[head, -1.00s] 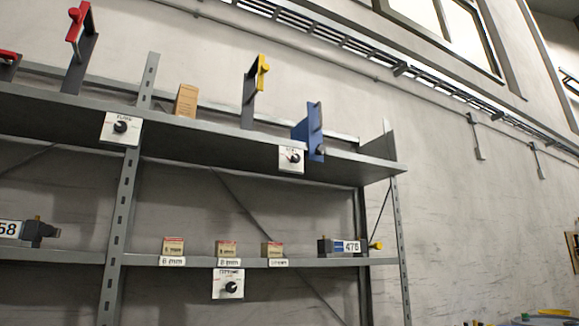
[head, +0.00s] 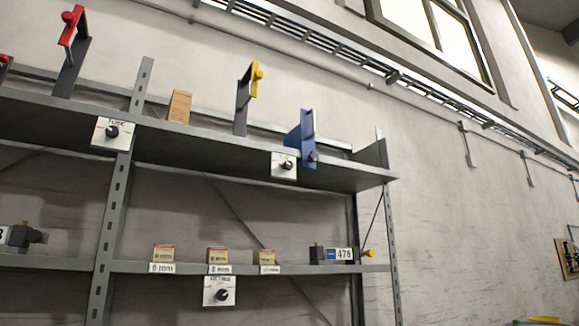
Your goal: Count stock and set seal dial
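In the head view, three small boxes stand in a row on the lower shelf: a left box (head: 163,253), a middle box (head: 217,255) and a right box (head: 264,257). Each has a white label below it on the shelf edge. A white dial plate with a black knob (head: 222,295) hangs under the middle box; its lettering is too blurred to read surely. Two more dials sit on the upper shelf edge, a left dial (head: 112,132) and a right dial (head: 286,166). A device marked 476 (head: 332,254) stands right of the boxes. Neither gripper shows.
The upper shelf (head: 210,150) holds a tan box (head: 179,107), a red-handled bracket (head: 70,55), a yellow-handled bracket (head: 245,95) and a blue bracket (head: 303,138). Another dark device (head: 25,236) is at the lower left. Bare wall (head: 460,230) fills the right.

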